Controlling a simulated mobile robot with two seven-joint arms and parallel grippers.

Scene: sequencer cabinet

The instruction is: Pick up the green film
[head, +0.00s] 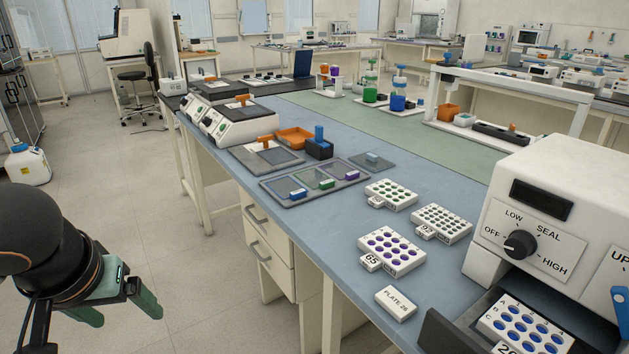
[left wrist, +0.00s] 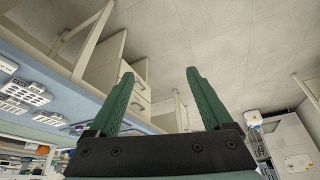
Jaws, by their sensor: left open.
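The green film (head: 314,178) lies in the middle place of a dark grey tray (head: 269,189) on the blue bench top, with a small green grip block (head: 327,184) on it. A film with a blue block (head: 298,194) lies to its left and one with a purple block (head: 352,175) to its right. My left gripper (head: 128,316) is at the lower left, beside the bench over the floor, well apart from the tray. In the left wrist view its green fingers (left wrist: 160,75) are spread with nothing between them. My right gripper is not in view.
White well plates (head: 391,251) and a label block (head: 396,303) stand right of the tray. A sealer (head: 545,215) with a dial is at the right. Behind the tray are an orange tray (head: 295,138) and a dark block (head: 319,150). Bench drawers (head: 267,240) face the open floor.

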